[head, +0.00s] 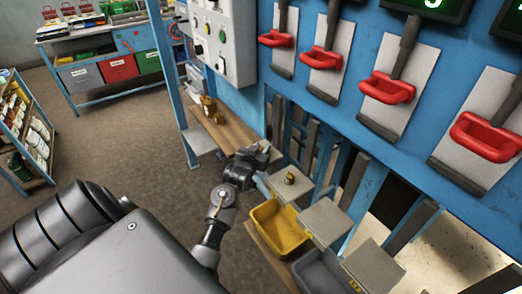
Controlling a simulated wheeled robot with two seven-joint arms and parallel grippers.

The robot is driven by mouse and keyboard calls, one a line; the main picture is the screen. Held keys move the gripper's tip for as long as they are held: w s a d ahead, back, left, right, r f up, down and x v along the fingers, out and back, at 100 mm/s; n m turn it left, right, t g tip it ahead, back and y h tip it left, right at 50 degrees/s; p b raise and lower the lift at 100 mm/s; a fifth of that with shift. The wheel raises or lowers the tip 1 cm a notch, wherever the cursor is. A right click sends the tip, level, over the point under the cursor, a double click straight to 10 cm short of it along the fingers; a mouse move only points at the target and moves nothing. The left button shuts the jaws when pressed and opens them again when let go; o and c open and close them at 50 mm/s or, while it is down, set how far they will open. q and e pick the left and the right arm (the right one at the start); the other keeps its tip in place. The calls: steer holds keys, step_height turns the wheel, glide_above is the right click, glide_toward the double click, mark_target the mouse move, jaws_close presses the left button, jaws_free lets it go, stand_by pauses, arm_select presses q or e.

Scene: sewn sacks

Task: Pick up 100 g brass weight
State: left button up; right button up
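A small brass weight (290,178) sits on a light grey scale plate (296,190) behind the yellow bin. More brass weights (210,105) stand grouped on a wooden shelf (226,128) further back; their markings are too small to read. My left gripper (262,153) is at the near end of that shelf, to the left of and a little beyond the single weight, and apart from it. Its fingers are dark and small here, so their opening cannot be made out. My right gripper is not in view.
A yellow bin (277,230) and a grey bin (322,276) stand below the blue machine frame (420,120) with red handles (385,88). A grey control box (222,42) hangs above the shelf. A blue bench (100,50) and a rack (25,130) stand left; floor between is clear.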

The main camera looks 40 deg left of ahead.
arm_select(q)
jaws_close()
steer(key=shift+r, duration=0.1)
